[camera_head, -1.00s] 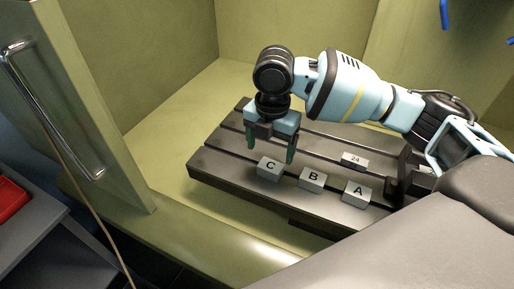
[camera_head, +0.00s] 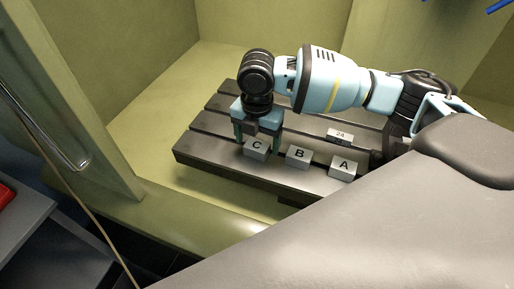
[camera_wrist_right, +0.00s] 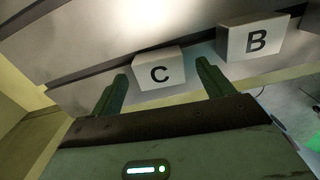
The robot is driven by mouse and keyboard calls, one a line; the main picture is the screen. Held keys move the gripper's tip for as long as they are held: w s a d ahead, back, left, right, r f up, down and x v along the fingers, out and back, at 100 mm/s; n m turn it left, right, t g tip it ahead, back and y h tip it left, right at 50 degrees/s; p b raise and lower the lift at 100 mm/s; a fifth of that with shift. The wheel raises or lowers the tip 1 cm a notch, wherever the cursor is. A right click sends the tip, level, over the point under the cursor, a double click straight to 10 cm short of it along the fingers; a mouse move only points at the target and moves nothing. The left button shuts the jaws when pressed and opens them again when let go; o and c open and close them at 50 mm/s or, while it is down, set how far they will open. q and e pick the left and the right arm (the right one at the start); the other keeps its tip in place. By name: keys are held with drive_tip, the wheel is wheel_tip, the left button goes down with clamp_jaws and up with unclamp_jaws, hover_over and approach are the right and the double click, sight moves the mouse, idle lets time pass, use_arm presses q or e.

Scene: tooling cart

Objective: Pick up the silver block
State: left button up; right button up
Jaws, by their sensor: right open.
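Silver blocks marked C (camera_head: 256,150), B (camera_head: 299,158) and A (camera_head: 342,168) stand in a row on the dark slotted table (camera_head: 205,155). A flatter silver piece marked 24 (camera_head: 340,135) lies behind them. My right gripper (camera_head: 257,138) is open, low over block C, its fingers pointing down on either side of it in the head view. In the right wrist view, block C (camera_wrist_right: 160,70) sits between the two green fingertips (camera_wrist_right: 161,75), with space on both sides; block B (camera_wrist_right: 254,38) is to the right. Contact with C is not visible. My left gripper is not in view.
Green enclosure walls (camera_head: 280,25) stand behind the table. An open door with a metal handle (camera_head: 70,158) is at the left. A grey cart (camera_head: 50,240) with a red item (camera_head: 5,195) is at the lower left. The table's left end is clear.

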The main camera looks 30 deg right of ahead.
wheel_tip(320, 180, down, 2)
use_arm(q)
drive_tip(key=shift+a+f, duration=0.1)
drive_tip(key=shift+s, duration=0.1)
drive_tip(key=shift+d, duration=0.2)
use_arm(e)
drive_tip(key=c, duration=1.2)
drive_tip(key=shift+r, duration=0.15)
